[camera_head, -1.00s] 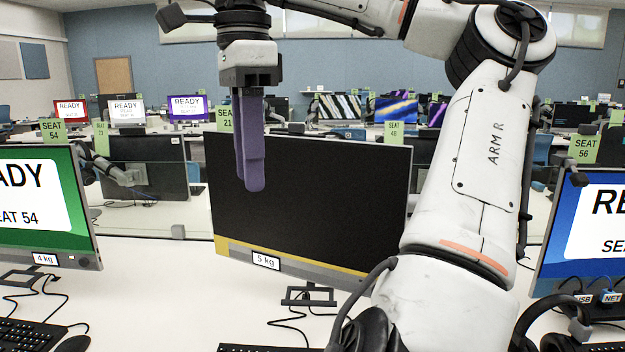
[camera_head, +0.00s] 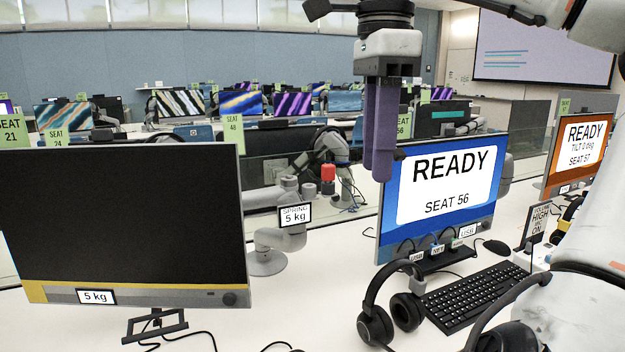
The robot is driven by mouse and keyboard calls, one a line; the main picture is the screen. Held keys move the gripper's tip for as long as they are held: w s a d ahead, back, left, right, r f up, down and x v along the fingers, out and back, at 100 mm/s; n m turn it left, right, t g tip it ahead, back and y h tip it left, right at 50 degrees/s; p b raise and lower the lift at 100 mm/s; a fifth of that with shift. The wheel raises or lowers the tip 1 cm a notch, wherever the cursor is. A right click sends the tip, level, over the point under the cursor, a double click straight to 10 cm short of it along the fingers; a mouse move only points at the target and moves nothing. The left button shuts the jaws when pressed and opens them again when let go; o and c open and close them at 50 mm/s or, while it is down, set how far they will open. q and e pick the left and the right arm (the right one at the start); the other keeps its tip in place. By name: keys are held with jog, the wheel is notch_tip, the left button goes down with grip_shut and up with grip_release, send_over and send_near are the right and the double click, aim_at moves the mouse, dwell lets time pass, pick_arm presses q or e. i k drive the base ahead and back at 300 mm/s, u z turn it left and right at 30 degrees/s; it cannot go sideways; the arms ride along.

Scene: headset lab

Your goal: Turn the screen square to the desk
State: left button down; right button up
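A lit blue screen (camera_head: 440,190) reads "READY SEAT 56" to the right and is angled to my view. My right gripper (camera_head: 378,172) hangs with its purple fingers pointing down, overlapping the blue screen's left edge in the picture. Its fingers overlap, so their gap is hidden; I see nothing held. I cannot tell whether it touches the screen. My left gripper is out of view.
A grey support arm (camera_head: 272,240) labelled "SPRING 5 kg" stands between the screens. Headphones (camera_head: 390,312), a keyboard (camera_head: 470,297) and cables lie at the front right. A black bracket (camera_head: 155,325) is below the dark screen.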

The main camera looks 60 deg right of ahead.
aim_at(155, 225)
jog(key=z, duration=0.05)
jog(key=i, duration=1)
